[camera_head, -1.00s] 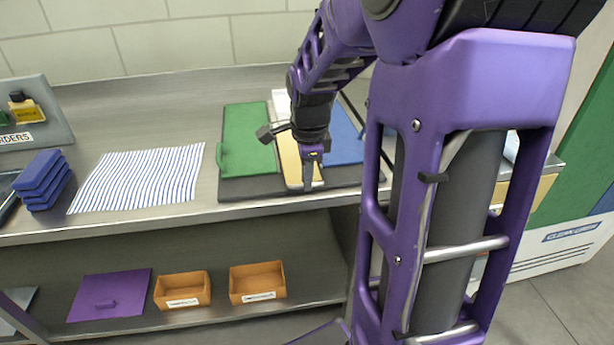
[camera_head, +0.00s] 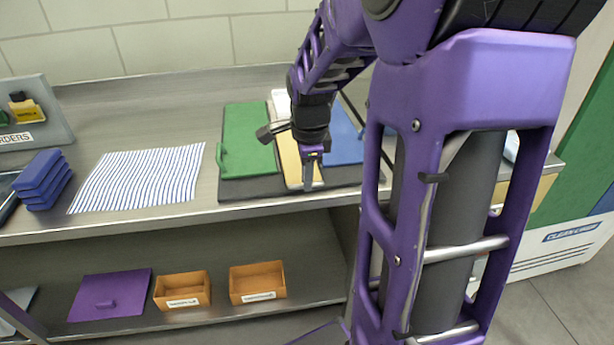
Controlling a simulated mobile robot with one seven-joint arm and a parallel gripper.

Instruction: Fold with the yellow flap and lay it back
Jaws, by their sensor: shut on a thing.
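A dark folding board lies on the steel counter, its bare front edge (camera_head: 250,192) showing. On it are a green flap (camera_head: 247,140) at left, a narrow yellow flap (camera_head: 291,160) in the middle and a blue flap (camera_head: 346,140) at right. The yellow flap looks flat, with a white strip (camera_head: 281,104) behind it. My gripper (camera_head: 309,186) points down at the front end of the yellow flap and is shut on it, though the fingertips are small and the grip itself is hard to see. My wrist hides part of the yellow and blue flaps.
A striped cloth (camera_head: 140,178) lies flat left of the board. A lower shelf holds a purple panel (camera_head: 108,296) and two orange bins (camera_head: 182,290) (camera_head: 257,282).

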